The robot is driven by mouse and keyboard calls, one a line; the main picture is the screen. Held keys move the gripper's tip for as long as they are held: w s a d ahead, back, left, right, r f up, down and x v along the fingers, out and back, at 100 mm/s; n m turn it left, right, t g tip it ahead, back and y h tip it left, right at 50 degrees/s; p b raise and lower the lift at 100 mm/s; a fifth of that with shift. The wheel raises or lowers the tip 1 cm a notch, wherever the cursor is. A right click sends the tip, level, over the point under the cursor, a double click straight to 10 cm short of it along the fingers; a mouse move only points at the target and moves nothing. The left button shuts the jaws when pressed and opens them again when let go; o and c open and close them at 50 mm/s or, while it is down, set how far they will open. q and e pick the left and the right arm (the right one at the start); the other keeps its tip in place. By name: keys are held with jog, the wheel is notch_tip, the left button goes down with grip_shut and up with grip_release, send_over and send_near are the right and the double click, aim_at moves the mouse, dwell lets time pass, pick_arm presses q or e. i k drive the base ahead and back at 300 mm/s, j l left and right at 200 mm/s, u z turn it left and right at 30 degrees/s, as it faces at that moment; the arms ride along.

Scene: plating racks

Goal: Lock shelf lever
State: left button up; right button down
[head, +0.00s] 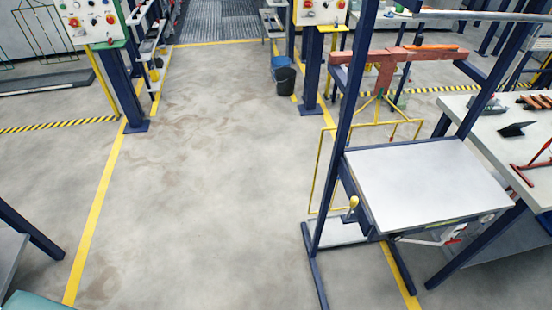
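A wheeled-looking dark blue rack frame (342,135) stands at the right with a flat light grey shelf (425,183). A small lever with a yellow knob (353,202) sticks up at the left front corner of the shelf. I cannot tell from here whether it is locked. A pale bar with a red part (447,237) shows under the shelf's front edge, partly hidden. Neither of my grippers is in view.
A workbench with tools (490,125) stands close on the right. Control boxes (91,20) and buckets (285,80) are further back. The floor (205,190) left of the rack is clear.

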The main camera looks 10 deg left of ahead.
aim_at(354, 201)
jog(key=i+j, duration=0.1)
jog(key=j, duration=0.3)
jog(key=i+j, duration=0.15)
jog(key=j, duration=0.3)
jog(key=i+j, duration=0.1)
jog(key=j, duration=0.3)
jog(key=z, duration=0.05)
